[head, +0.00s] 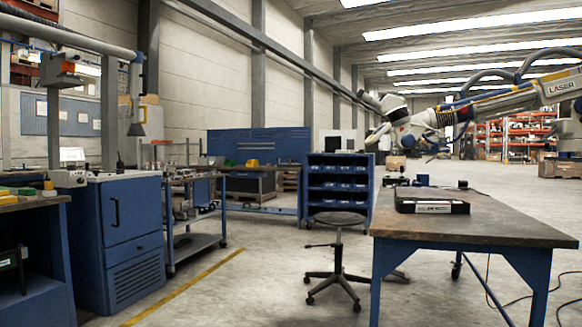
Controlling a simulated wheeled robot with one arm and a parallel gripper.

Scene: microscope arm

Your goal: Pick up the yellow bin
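A small yellow object (252,163), which looks like a bin, sits on the far blue workbench (262,208) near the back wall. It is small at this distance, and its inside cannot be made out. A smaller yellow object (48,185) stands on the left bench near the blue cabinet; I cannot tell if it is a bin. My gripper is not in the view.
A blue-legged table (500,228) with a black case (432,206) stands at the right. A black stool (338,220) and blue shelf (338,185) are near the middle. A blue cabinet (130,235) and cart (195,240) line the left. Floor (255,280) is open between.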

